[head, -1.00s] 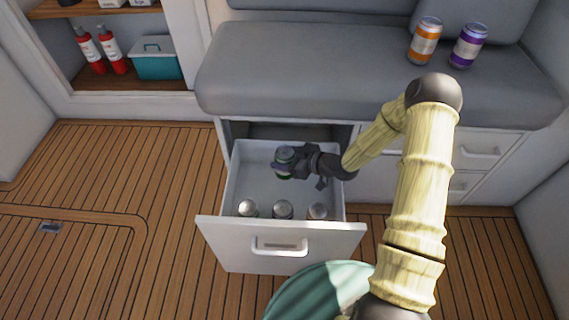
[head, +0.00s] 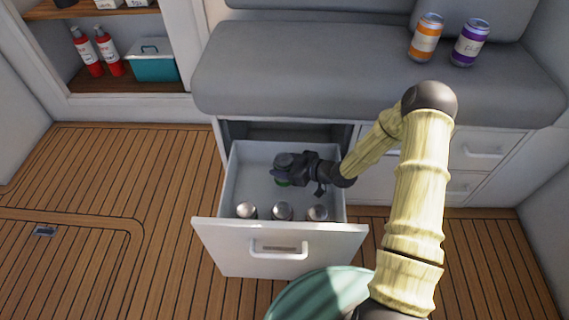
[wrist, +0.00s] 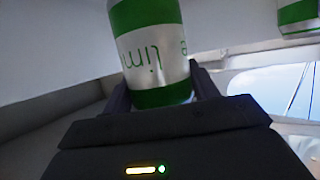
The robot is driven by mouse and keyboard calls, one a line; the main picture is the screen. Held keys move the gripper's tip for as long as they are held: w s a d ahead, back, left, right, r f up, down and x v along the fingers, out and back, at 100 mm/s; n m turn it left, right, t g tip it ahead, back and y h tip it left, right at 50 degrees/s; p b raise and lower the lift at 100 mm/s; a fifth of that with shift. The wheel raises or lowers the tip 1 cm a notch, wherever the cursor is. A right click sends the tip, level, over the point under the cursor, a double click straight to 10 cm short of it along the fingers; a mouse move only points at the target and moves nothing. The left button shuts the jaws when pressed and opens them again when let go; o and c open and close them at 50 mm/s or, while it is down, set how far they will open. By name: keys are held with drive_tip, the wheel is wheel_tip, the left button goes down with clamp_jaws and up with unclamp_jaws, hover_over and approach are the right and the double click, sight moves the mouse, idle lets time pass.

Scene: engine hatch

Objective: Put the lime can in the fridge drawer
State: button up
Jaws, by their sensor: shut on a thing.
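The lime can (head: 284,161) is silver and green and stands about upright inside the open fridge drawer (head: 234,180), toward its back half. My gripper (head: 285,173) is shut around the can from the right. In the wrist view the can (wrist: 150,50) sits between the fingers (wrist: 160,88), with its "lime" lettering upside down. I cannot tell whether the can's base touches the drawer floor.
Three cans (head: 282,211) stand in a row behind the drawer front. A green-banded can (wrist: 297,14) shows in the wrist view's upper right corner. An orange can (head: 426,38) and a purple can (head: 470,43) stand on the grey seat (head: 290,70). The drawer floor around the lime can is clear.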

drive_tip(key=o, duration=1.2)
drive_tip(key=shift+s, duration=0.1)
drive_tip(key=shift+r+p, duration=0.35)
drive_tip(key=shift+r, duration=0.3)
drive_tip(key=p+v, duration=0.4)
drive_tip(key=v, duration=0.8)
drive_tip(key=shift+f, duration=0.1)
drive_tip(key=shift+d, duration=0.1)
